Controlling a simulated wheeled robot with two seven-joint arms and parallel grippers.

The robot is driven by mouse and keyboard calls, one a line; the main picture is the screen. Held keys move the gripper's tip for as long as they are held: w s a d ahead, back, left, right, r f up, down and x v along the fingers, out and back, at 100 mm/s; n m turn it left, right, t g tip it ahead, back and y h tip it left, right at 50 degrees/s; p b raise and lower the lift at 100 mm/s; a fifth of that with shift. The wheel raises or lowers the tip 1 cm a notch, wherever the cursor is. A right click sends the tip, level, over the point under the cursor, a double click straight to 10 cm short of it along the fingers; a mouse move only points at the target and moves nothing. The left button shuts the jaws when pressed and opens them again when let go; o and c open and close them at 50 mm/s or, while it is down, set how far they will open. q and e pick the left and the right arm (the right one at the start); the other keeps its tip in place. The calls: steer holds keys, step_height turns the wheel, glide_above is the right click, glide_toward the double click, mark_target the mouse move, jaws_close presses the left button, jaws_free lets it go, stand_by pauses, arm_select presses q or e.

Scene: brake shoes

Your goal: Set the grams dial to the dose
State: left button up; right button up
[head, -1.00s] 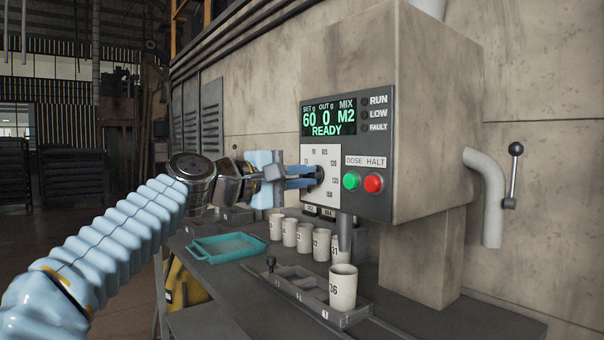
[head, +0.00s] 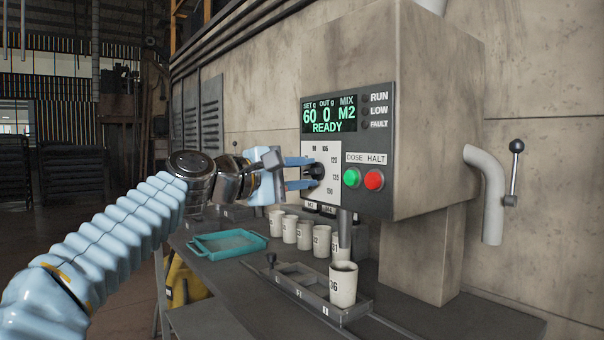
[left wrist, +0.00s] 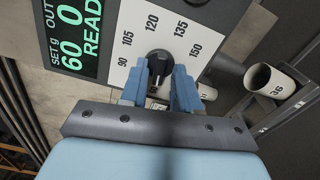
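The grams dial has a black knob (head: 318,171) on a white scale plate (head: 334,156); the left part of the scale is hidden. In the left wrist view the knob (left wrist: 160,62) shows by the fingertips, with marks from 90 to 150 around it; I cannot read its pointer. The display (head: 329,114) reads SET 60, OUT 0, MIX M2, READY. My left gripper (head: 304,172) is open at the dial; its two blue fingers are spread either side of the knob, seemingly with gaps. It also shows in the left wrist view (left wrist: 162,72). My right gripper is out of view.
A green button (head: 351,178) and a red button (head: 374,180) sit right of the dial. Below are several numbered cups (head: 304,235), a teal tray (head: 200,248) and a dark rack (head: 300,290) holding one cup (head: 343,285). A lever (head: 514,173) is at right.

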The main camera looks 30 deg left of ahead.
arm_select(q)
steer(key=shift+o, duration=0.4)
steer(key=shift+s+a, duration=0.15)
steer(key=shift+s, duration=0.2)
steer(key=b+v, duration=0.2)
steer(key=v, duration=1.1)
